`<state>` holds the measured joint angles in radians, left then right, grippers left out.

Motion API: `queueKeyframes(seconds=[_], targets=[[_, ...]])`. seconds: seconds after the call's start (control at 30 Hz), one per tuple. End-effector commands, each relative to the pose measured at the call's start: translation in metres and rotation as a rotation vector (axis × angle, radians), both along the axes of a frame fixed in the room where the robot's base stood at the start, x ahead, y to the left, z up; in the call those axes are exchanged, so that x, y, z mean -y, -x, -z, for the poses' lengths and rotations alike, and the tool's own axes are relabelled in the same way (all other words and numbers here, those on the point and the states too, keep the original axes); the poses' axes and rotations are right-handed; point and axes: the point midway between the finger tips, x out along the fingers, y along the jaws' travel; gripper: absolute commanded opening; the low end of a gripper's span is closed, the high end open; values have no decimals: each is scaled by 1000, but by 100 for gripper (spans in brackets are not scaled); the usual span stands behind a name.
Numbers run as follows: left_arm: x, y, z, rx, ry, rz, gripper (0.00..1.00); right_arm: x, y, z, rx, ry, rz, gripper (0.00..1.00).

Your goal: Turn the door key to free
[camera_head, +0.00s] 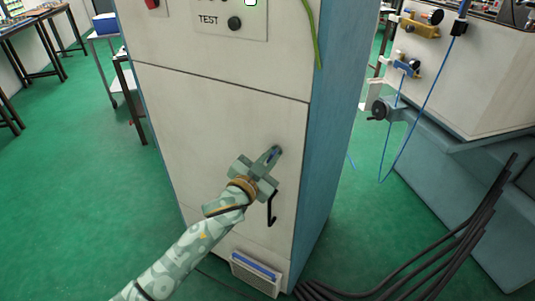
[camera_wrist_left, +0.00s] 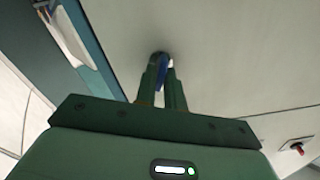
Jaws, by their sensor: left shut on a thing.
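The door key (camera_wrist_left: 161,73) shows as a blue piece between the fingers of my left gripper in the left wrist view. It sits at a small dark lock on the pale cabinet door (camera_head: 210,125). My left gripper (camera_head: 270,157) reaches the door's right side in the head view and is shut on the key, its fingertips close to the door face. The fingers also show in the left wrist view (camera_wrist_left: 162,90). They hide most of the key, so its exact angle is hard to read. My right gripper is not in view.
A black door handle (camera_head: 271,207) hangs just below the gripper. A panel marked TEST (camera_head: 225,20) is above the door. A vent with a blue strip (camera_head: 257,272) is low on the cabinet. Black cables (camera_head: 440,255) and a blue-grey machine (camera_head: 450,170) stand to the right.

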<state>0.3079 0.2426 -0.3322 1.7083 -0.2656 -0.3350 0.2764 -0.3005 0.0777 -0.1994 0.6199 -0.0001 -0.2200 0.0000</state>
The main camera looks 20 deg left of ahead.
Motion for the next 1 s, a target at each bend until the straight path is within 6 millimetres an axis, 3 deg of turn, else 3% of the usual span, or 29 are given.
queueKeyframes(seconds=[0.4, 1.0], targets=[[2, 0, -1, 76, -389, 2, 0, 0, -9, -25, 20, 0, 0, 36], [3, 1, 3, 178, -915, 2, 0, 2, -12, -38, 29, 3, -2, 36]])
